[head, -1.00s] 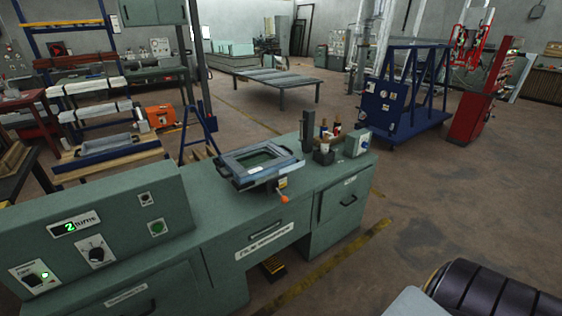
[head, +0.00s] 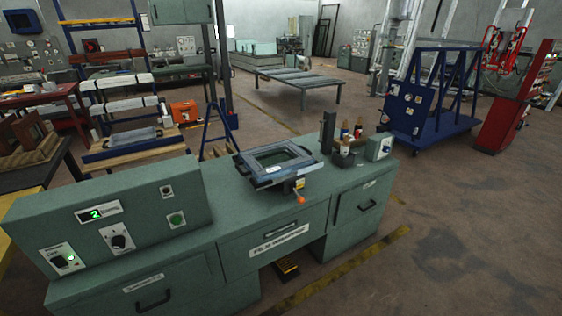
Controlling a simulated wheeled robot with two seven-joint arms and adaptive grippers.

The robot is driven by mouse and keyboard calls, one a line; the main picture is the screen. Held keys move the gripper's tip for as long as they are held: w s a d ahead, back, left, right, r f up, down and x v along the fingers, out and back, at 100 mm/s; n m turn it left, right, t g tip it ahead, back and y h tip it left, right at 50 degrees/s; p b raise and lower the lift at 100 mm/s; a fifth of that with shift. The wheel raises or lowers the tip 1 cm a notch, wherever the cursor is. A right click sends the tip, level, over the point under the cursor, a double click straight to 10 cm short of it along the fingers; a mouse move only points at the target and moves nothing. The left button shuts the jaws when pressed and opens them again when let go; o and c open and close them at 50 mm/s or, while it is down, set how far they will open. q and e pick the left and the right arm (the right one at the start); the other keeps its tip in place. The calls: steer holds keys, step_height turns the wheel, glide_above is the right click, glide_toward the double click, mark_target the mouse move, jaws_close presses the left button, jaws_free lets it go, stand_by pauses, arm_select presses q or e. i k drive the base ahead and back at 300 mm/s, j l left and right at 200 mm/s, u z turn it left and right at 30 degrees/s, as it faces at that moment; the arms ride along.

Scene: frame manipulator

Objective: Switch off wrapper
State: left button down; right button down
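The wrapper is most likely the green bench machine (head: 150,235) at the left front of the head view, with a raised control box (head: 85,215). The box carries a small display (head: 98,212) showing a lit green 2. A green button (head: 176,219) and a small switch (head: 166,190) are on the right of the panel. Neither of my grippers is in view.
A clamp-like frame fixture (head: 274,160) with an orange-tipped lever stands on the bench top, with bottles (head: 350,140) and a small control box (head: 379,147) behind. Beyond are a blue wheeled frame cart (head: 425,110) and a red stand (head: 510,105). The floor at right (head: 450,230) is clear.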

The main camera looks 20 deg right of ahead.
mark_target(59, 262)
steer(key=u, duration=1.3)
